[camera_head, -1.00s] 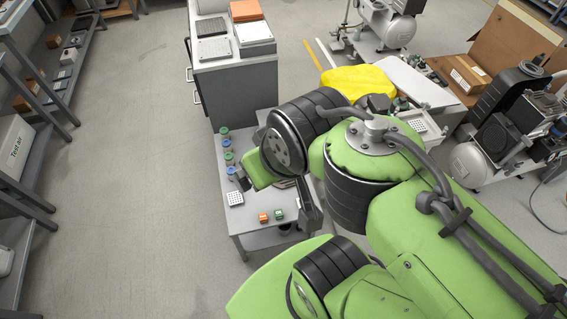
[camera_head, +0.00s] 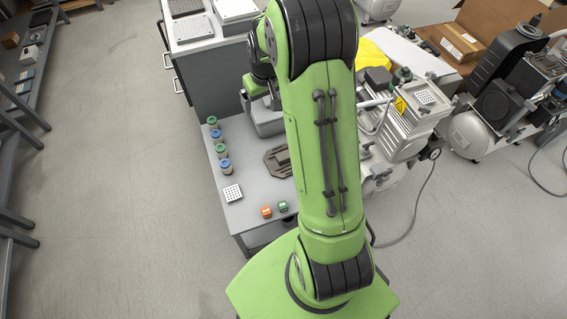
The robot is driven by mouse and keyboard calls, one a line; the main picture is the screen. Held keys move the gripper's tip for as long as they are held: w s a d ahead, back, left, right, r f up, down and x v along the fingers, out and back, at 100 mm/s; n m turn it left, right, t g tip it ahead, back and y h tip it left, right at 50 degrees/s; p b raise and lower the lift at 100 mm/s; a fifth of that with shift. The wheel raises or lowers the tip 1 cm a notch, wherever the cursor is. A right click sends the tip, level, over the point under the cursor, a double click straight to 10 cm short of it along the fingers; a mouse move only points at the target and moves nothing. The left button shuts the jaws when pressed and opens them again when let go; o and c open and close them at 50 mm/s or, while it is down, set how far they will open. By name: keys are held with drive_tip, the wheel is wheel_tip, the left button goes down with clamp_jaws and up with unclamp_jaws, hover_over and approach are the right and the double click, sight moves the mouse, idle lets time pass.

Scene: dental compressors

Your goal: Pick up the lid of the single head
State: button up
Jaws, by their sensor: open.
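The lid of the single head cannot be told for certain in this view. A light grey block-shaped part (camera_head: 266,122) stands on the small grey table, partly hidden by my arm. A dark grey flat part (camera_head: 279,161) lies on the table in front of it, its right side behind my arm. My gripper (camera_head: 258,88) shows only in part at the left of my green arm, above the grey block. It is open, and its fingertips are hard to make out. I cannot tell whether it touches the block.
The grey table (camera_head: 252,212) carries blue and green capped jars (camera_head: 222,165), a white perforated block (camera_head: 232,193), and orange (camera_head: 266,212) and green (camera_head: 283,206) pieces. A dark cabinet (camera_head: 200,70) stands behind. A compressor (camera_head: 400,130) stands right.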

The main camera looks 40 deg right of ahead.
drive_tip(key=w+d+f+g+b, duration=0.1)
drive_tip(key=d+f, duration=0.2)
drive_tip(key=f, duration=0.5)
drive_tip(key=w+d+f+b, duration=0.1)
drive_tip(key=d+f, duration=0.2)
drive_tip(key=f, duration=0.5)
drive_tip(key=b, duration=0.1)
approach(284, 155)
drive_tip(key=shift+m, duration=0.4)
drive_tip(key=f+b, duration=0.1)
drive_tip(key=f, duration=0.1)
drive_tip(key=w+f+b, duration=0.1)
drive_tip(key=f+b, duration=0.2)
drive_tip(key=f, duration=0.1)
drive_tip(key=f+b, duration=0.1)
drive_tip(key=f, duration=0.1)
drive_tip(key=f+b, duration=0.1)
drive_tip(key=f, duration=0.1)
drive_tip(key=shift+w+d+f, duration=0.1)
drive_tip(key=shift+w+d, duration=0.05)
drive_tip(key=shift+w, duration=0.2)
drive_tip(key=shift+c, duration=0.3)
drive_tip(key=c, duration=1.4)
drive_tip(key=shift+r, duration=0.25)
drive_tip(key=shift+c, duration=0.6)
